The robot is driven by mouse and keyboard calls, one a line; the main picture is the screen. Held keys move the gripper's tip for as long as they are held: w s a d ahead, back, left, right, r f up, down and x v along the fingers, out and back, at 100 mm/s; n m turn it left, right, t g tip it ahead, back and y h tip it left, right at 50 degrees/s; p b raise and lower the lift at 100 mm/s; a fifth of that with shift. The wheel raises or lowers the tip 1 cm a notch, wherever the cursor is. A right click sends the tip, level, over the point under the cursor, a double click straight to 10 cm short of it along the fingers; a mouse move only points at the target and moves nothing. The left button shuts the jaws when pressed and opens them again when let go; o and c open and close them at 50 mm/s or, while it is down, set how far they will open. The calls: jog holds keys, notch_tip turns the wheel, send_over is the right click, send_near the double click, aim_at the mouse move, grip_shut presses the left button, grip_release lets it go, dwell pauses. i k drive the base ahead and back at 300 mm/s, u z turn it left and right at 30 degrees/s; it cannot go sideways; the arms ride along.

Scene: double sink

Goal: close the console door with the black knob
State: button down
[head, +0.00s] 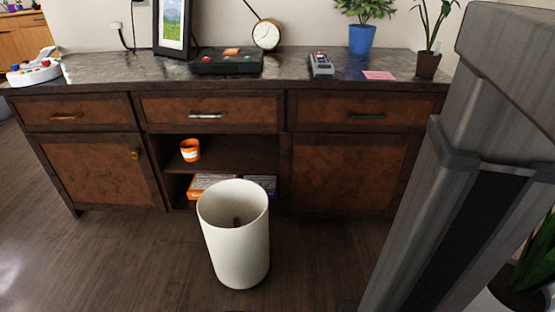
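The dark wooden console (278,140) stands against the wall ahead of me. Its right door (350,172) has a brown panel and sits below a drawer with a dark handle (366,115). I cannot make out a black knob clearly on this door against its dark frame. The right door looks about flush with the front; I cannot tell whether it is slightly ajar. The left door (95,170) has a brass-coloured knob (135,154) and looks shut. My gripper is not in view.
A white bin (237,240) stands on the floor before the open middle shelves, which hold an orange cup (190,150) and boxes (212,185). A potted plant (525,270) is at lower right. My own grey body part blocks the right side. Floor before the right door is clear.

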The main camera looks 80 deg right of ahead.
aim_at(341, 175)
jog(key=z, duration=1.4)
jog(key=k, duration=0.6)
jog(key=u, duration=1.1)
